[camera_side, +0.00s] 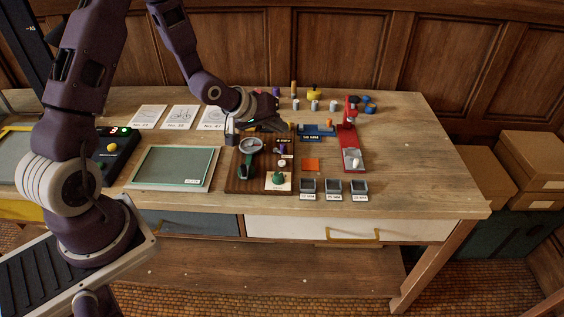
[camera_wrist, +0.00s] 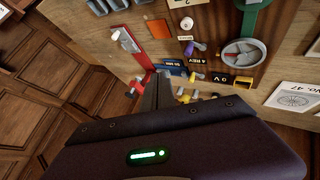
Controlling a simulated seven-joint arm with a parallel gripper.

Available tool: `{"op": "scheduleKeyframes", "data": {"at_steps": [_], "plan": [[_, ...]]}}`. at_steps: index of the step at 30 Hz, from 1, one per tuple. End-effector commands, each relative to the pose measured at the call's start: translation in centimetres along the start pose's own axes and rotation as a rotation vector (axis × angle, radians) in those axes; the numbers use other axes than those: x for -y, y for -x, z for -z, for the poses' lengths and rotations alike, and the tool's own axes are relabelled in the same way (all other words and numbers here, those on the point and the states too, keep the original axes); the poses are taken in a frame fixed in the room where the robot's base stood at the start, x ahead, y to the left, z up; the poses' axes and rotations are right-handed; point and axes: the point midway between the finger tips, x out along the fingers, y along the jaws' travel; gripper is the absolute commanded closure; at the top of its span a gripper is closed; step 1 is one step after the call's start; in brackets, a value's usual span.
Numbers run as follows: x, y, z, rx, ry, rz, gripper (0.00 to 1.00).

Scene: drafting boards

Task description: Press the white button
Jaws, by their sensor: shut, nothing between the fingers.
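A small round white button (camera_side: 282,162) stands on the dark wooden board, just behind a white square with a green piece on it. In the wrist view the white button (camera_wrist: 187,24) is near the top, right of the orange square, with a small label beside it. My gripper (camera_side: 281,128) is above the board's back edge, behind the button and apart from it. In the wrist view its dark fingers (camera_wrist: 159,76) are together with nothing between them, pointing up the picture toward the blue piece and labels.
The board (camera_side: 234,181) also holds a round dial (camera_side: 251,145). A red fixture (camera_side: 350,140) stands to the right, with grey bins (camera_side: 332,186) in front. A black control box (camera_side: 118,152) is at left. The table's right end is clear.

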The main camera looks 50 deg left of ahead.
Motion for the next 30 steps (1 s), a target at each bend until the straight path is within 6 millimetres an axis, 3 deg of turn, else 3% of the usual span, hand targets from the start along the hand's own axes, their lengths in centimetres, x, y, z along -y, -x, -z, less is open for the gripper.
{"op": "scheduleKeyframes", "data": {"at_steps": [8, 24, 30], "plan": [[0.1, -0.1, -0.1, 0.001, -0.003, 0.002, 1.00], [3.8, -5.1, -3.8, 0.003, -0.003, 0.003, 1.00], [4.4, -6.0, -4.4, 0.001, -0.004, 0.002, 1.00]]}}
